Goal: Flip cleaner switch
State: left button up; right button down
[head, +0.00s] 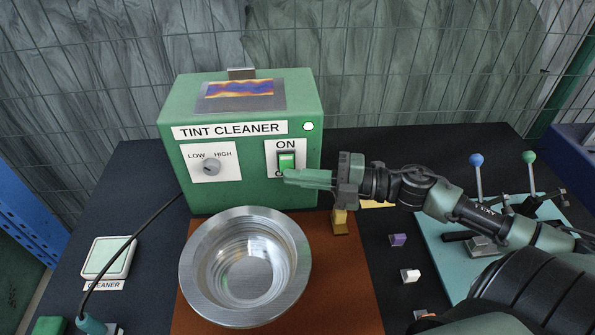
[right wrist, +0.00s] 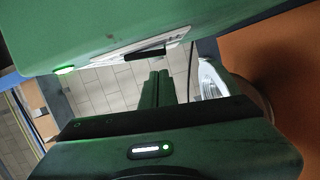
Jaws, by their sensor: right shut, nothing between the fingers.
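The tint cleaner (head: 240,150) is a green box with a "TINT CLEANER" label, standing at the back of the dark table. Its green rocker switch (head: 287,160) sits on a white plate under the word ON; the lower part is hidden by my fingers. A round light (head: 308,126) on the box's front glows pale green. My right gripper (head: 287,177) is shut and empty, its green fingertips at the lower part of the switch; contact is unclear. In the right wrist view the shut fingers (right wrist: 157,88) are beside the box front (right wrist: 110,30). My left gripper is not in view.
A metal bowl (head: 245,265) sits on a brown mat (head: 345,290) before the box. A knob (head: 212,167) is left of the switch. A pad (head: 107,258) labelled CLEANER lies at left. A board with levers (head: 477,165) and small blocks (head: 398,240) are at right.

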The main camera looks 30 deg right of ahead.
jog(key=shift+w+d+f, duration=0.1)
jog(key=shift+w+d, duration=0.15)
jog(key=shift+w, duration=0.3)
jog(key=shift+w+d+n+b, duration=0.25)
jog(key=shift+n+b, duration=0.15)
jog(key=shift+b, duration=0.1)
jog(key=shift+a+f, duration=0.1)
jog(key=shift+f, duration=0.1)
